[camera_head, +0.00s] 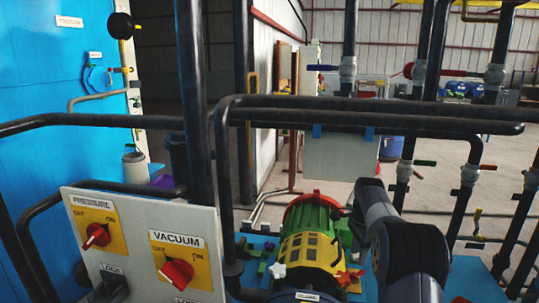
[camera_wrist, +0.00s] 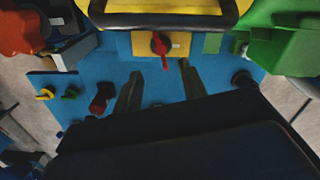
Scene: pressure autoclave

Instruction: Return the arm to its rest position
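My arm (camera_head: 408,250) rises at the lower right of the head view, its grey and black links bent beside the green and yellow machine. My gripper is hidden in that view. In the wrist view my gripper (camera_wrist: 160,70) is open, its two fingers apart with nothing held between them. The fingers point toward a red handle (camera_wrist: 160,45) on a yellow plate (camera_wrist: 178,45). The handle's tip appears just ahead of the gap between the fingers; I cannot tell how far apart they are in depth.
A control panel (camera_head: 140,244) with a red pressure knob (camera_head: 96,236) and red vacuum knob (camera_head: 177,272) stands at left. Dark pipes (camera_head: 370,118) cross ahead of the arm. The green and yellow machine (camera_head: 312,240) sits close to the arm. Valved pipes stand at right.

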